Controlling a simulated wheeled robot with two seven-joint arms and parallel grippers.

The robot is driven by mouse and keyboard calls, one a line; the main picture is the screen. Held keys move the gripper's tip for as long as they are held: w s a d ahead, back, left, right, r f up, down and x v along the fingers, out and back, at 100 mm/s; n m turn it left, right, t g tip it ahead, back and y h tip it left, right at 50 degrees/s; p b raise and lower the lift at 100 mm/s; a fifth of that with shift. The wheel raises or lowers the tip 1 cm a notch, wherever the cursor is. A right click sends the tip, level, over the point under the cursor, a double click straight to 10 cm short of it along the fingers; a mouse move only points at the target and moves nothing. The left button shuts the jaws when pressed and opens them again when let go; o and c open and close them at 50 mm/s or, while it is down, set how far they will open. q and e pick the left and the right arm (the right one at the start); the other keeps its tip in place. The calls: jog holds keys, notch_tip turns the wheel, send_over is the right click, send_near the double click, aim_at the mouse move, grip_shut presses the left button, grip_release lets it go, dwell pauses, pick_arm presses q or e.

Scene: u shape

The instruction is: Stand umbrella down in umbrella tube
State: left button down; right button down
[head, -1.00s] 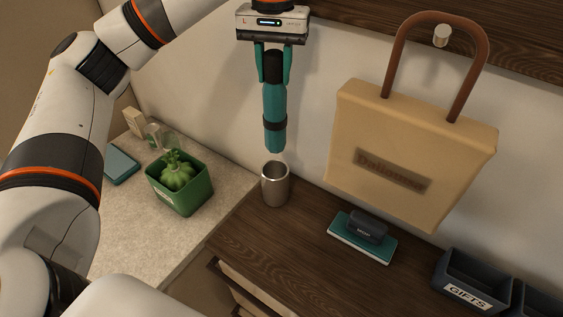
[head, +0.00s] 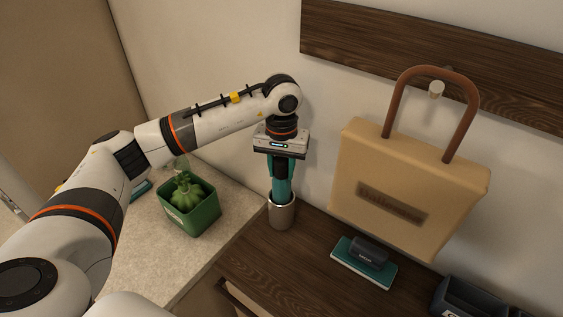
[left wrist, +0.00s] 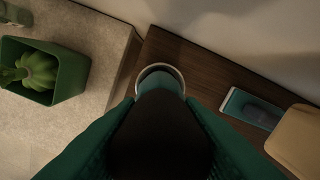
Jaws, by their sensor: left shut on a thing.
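The teal umbrella (head: 281,191) is folded and hangs upright below my left gripper (head: 281,169), which is shut on its dark upper end. Its lower part is inside the mouth of the metal umbrella tube (head: 282,215), which stands on the dark wooden top. In the left wrist view the umbrella's dark end (left wrist: 160,140) lies between the teal fingers, and the tube's rim (left wrist: 160,67) shows around the teal lower part. The umbrella's bottom tip is hidden inside the tube. My right gripper is not in view.
A green pot with a plant (head: 192,206) stands left of the tube on the pale counter. A dark block on a teal-and-white item (head: 363,262) lies to the right. A beige bag (head: 410,190) hangs from a wall peg, and dark bins (head: 470,297) stand at lower right.

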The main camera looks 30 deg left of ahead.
pick_arm(q)
jog(key=shift+f, duration=0.15)
jog(key=shift+f+b, duration=0.15)
jog(key=shift+b, duration=0.2)
jog(key=c, duration=1)
grip_release()
jog(key=shift+o, duration=0.2)
